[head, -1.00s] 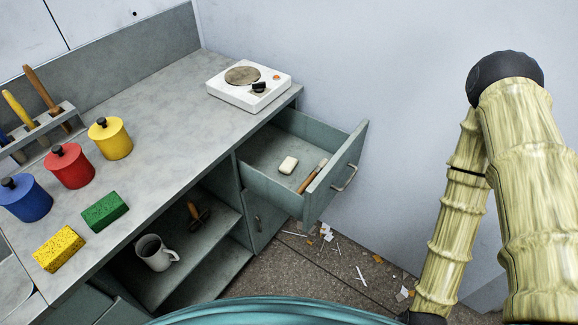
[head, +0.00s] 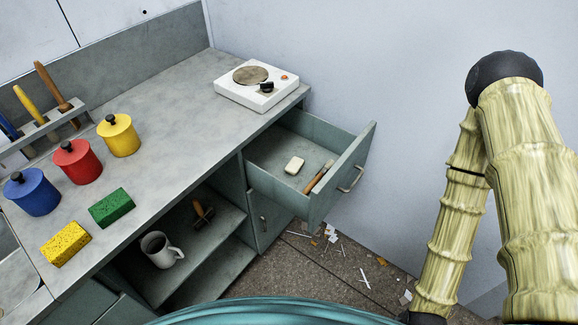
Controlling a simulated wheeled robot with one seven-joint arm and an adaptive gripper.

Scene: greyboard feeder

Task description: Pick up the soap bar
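A small cream-white soap bar (head: 294,165) lies flat in the open drawer (head: 279,186), towards its middle. A brown-handled tool (head: 319,177) lies in the drawer to the right of the soap bar, apart from it, along the front panel. My arm stands folded at the right of the head view, well away from the drawer. My gripper itself is not visible, so its state cannot be seen.
The drawer front (head: 345,176) juts out below the counter (head: 190,123). A white hot plate (head: 256,90) sits above it. Coloured canisters and sponges stand left. An open shelf holds a mug (head: 158,249). Litter (head: 333,236) lies on the floor.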

